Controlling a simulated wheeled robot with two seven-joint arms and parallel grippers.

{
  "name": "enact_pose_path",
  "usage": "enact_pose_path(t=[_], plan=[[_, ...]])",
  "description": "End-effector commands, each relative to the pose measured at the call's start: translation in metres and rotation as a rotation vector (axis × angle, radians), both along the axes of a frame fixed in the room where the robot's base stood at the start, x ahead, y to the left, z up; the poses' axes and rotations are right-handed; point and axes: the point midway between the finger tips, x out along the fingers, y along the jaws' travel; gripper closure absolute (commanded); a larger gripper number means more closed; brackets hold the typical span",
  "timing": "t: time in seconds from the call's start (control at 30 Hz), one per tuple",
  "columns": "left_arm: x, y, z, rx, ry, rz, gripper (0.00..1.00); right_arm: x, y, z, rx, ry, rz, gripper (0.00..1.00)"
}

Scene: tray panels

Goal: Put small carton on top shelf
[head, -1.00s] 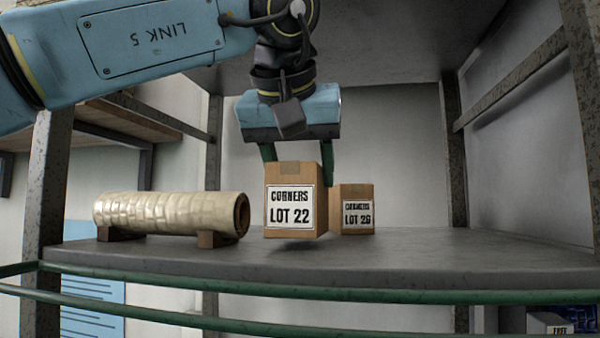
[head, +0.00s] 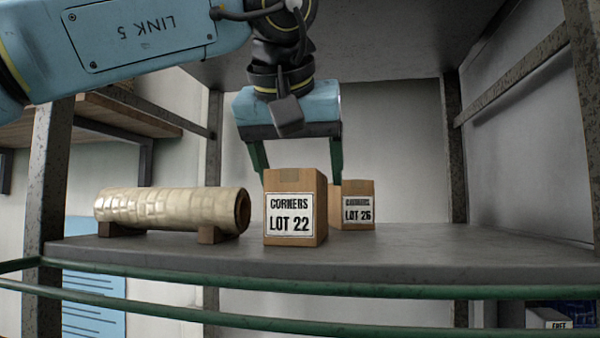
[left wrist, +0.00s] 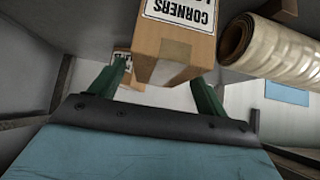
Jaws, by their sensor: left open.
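A small brown carton labelled "CORNERS LOT 22" (head: 292,213) stands upright on the grey shelf (head: 420,262). It also shows in the left wrist view (left wrist: 178,45), between the fingers. My left gripper (head: 296,172) is above and around the back of this carton, its green fingers spread to either side and apart from it. A second carton labelled "LOT 26" (head: 357,207) stands behind it to the right, partly hidden by the first carton. It is partly seen in the left wrist view (left wrist: 121,62). My right gripper is in no view.
A wrapped roll (head: 170,209) lies on small blocks left of the cartons. A green rail (head: 300,289) runs along the shelf's front. Metal posts stand at the sides, and a panel is overhead. The shelf to the right is clear.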

Motion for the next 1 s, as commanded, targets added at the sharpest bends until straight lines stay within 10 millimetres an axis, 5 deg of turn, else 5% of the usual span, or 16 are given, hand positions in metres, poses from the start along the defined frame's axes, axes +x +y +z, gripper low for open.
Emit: enact_pose_path(t=[0.5, 1.0], plan=[[-0.068, 0.013, 0.070, -0.001, -0.002, -0.001, 0.24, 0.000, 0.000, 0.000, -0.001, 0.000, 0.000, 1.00], [-0.076, 0.015, 0.077, 0.001, 0.000, -0.002, 0.24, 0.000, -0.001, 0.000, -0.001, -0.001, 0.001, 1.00]])
